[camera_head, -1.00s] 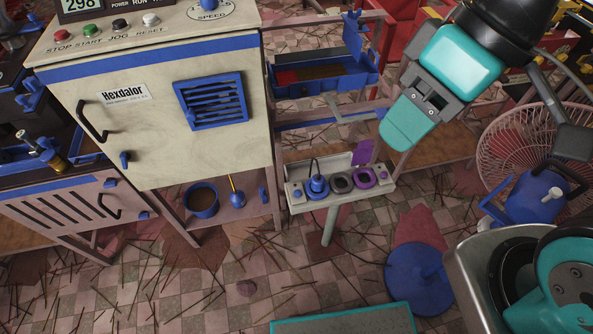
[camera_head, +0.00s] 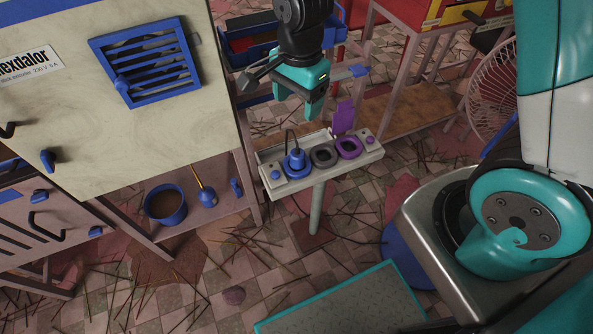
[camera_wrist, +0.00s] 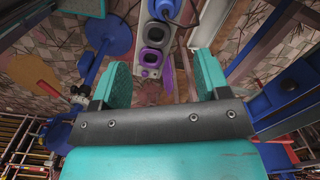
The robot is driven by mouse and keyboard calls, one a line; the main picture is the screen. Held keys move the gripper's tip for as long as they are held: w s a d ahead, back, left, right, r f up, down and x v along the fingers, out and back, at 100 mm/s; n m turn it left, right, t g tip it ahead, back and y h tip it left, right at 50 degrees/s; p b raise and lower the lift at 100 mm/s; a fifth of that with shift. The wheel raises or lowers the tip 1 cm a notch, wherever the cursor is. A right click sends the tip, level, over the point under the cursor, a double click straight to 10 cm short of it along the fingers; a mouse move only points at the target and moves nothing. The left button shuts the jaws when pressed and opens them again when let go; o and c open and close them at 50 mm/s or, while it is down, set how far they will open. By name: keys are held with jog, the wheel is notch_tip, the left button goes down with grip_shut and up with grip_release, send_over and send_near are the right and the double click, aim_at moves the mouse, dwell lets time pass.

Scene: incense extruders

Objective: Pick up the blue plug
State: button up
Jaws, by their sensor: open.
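The blue plug (camera_head: 297,155) sits upright in the blue left-hand socket of a pale outlet box (camera_head: 322,177), with a dark cord rising from it. In the wrist view the plug (camera_wrist: 164,9) shows at the top edge, partly cut off. My gripper (camera_head: 298,100) is open and empty, above and behind the outlet box in the head view. In the wrist view its two teal fingers (camera_wrist: 160,64) are spread apart, with the box beyond them. The plug is not between the fingers.
A black socket (camera_head: 323,154) and a purple socket (camera_head: 349,147) with a raised purple lid (camera_head: 344,116) are beside the plug. A large cream cabinet (camera_head: 120,100) stands left. A blue tray (camera_head: 245,52) lies behind, and a pink fan (camera_head: 490,90) stands right.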

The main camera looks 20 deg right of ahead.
aim_at(298, 152)
jog(key=shift+m, duration=0.9)
jog(key=f+b, duration=0.1)
jog(key=f, duration=0.9)
jog(key=w+f+b, duration=0.1)
jog(key=f, duration=0.4)
jog(key=shift+d+b, duration=0.3)
jog(key=shift+w+d+f+b, duration=0.15)
jog(key=shift+f+b, duration=0.1)
jog(key=shift+f, duration=1.2)
jog(key=shift+w+f+b, duration=0.1)
jog(key=shift+f+b, duration=0.15)
jog(key=shift+f, duration=1.15)
jog(key=c, duration=1)
jog(key=shift+r, duration=0.1)
